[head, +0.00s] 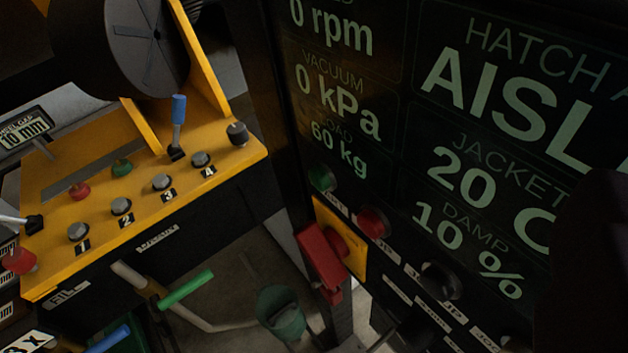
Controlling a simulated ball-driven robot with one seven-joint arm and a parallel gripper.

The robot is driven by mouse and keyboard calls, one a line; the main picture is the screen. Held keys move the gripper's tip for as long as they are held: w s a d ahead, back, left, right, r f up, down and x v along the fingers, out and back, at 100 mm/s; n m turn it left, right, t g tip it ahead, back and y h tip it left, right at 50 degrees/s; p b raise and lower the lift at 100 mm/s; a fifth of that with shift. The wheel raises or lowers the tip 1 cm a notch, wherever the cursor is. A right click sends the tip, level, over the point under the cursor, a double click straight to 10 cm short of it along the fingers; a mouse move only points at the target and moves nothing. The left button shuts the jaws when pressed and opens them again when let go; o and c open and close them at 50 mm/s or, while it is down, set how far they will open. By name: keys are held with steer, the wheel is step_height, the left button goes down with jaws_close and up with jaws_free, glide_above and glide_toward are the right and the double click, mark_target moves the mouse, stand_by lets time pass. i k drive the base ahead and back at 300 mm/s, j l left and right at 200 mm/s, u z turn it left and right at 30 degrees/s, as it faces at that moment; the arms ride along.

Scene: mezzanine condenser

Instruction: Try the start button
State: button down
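A green round button (322,178) sits on the dark display panel, below the 60 kg readout. A small white label (337,206) lies under it, too tilted and small to read. A red round button (374,223) is to its lower right. Another green button (122,167) stands on the yellow console at left, beside a red one (79,191). I cannot tell from the labels which green button is the start button. A dark, unlit shape (592,270) fills the lower right edge, perhaps part of my gripper. No fingertips can be made out, and nothing visibly touches either green button.
The dark panel (400,130) reads 0 rpm, 0 kPa, 20 C and 10 %. A red block (321,256) juts out beside a red knob on a yellow plate (352,262). Black knobs (440,280) sit lower. The yellow console has numbered knobs and a blue-handled lever (179,108).

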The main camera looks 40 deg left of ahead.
mark_target(318, 178)
steer(key=j+z, duration=0.1)
steer(key=j, duration=0.55)
steer(key=k+j, duration=0.1)
steer(key=j, duration=0.5)
steer(key=j+z, duration=0.05)
